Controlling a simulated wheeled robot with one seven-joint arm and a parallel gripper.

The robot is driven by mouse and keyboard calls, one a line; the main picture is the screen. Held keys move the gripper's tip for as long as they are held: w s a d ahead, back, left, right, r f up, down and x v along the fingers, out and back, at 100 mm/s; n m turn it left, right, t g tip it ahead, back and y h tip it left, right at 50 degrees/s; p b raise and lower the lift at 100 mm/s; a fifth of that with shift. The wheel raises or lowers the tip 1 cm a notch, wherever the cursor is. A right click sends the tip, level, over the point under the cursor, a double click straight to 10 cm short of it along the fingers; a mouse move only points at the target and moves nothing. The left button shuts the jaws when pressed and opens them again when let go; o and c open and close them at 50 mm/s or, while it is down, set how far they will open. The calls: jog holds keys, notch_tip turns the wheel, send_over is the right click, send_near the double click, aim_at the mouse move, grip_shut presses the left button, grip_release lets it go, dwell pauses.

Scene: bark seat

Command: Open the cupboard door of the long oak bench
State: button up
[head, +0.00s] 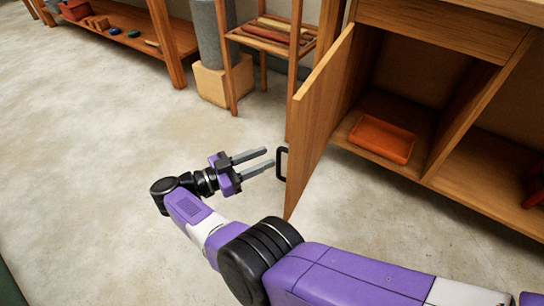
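The long oak bench (433,18) stands at the right, with a drawer front above an open compartment. Its cupboard door (318,117) stands swung out from the compartment, well open. The door's black handle (281,164) is on the outer face, near the free edge. My gripper (268,161) is just left of the handle, with its two grey fingers apart and pointing at it. The fingers look empty, and a small gap seems to separate the tips from the handle. Inside the compartment lies an orange tray (382,139).
A small slatted wooden rack (262,39) and a grey column on a pale block (213,82) stand behind the door. A low wooden shelf (135,20) with small items is at the back left. Concrete floor (85,150) at the left is clear. A red object (535,185) sits at the right edge.

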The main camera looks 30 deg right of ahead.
jog(key=shift+w+a+b, duration=0.1)
jog(key=shift+a+b, duration=0.55)
jog(key=shift+a, duration=1.1)
